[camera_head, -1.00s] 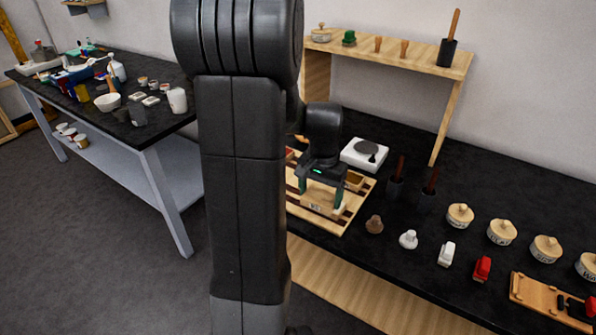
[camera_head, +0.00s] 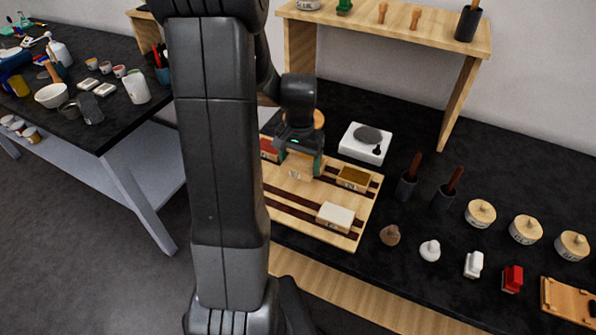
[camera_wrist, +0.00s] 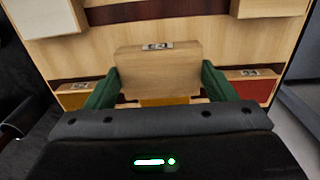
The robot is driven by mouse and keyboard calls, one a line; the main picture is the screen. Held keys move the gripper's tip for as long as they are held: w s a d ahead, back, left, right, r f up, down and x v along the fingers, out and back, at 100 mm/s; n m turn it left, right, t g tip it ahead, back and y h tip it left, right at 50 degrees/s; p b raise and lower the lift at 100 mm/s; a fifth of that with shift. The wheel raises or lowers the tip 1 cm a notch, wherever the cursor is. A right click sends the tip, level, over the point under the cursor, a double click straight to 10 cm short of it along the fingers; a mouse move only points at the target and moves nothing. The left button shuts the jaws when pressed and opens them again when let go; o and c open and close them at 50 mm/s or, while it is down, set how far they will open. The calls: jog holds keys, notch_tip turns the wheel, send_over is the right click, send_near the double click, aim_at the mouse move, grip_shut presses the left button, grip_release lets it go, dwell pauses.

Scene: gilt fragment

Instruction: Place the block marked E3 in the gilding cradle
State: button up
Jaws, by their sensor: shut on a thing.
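My gripper (camera_head: 300,158) is shut on a plain wooden block (camera_wrist: 158,72), with green fingers on its two sides. The block also shows below the fingers in the head view (camera_head: 294,172). Its small label plate is too blurred to read, so I cannot confirm E3. The block is over the back part of a slatted wooden tray (camera_head: 300,214); I cannot tell whether it touches.
The tray holds a cream block (camera_head: 336,215), an ochre block (camera_head: 352,178) and a red block (camera_head: 269,149). A white slab with a grey disc (camera_head: 365,143) stands behind. Dark pots, knobs, small stamps and lidded jars (camera_head: 480,213) stand to the right. A shelf (camera_head: 400,30) stands behind.

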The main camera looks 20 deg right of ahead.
aim_at(299, 183)
jog(key=shift+f, duration=2.35)
jog(key=shift+f, duration=0.25)
jog(key=o, duration=1)
jog(key=shift+r, duration=0.1)
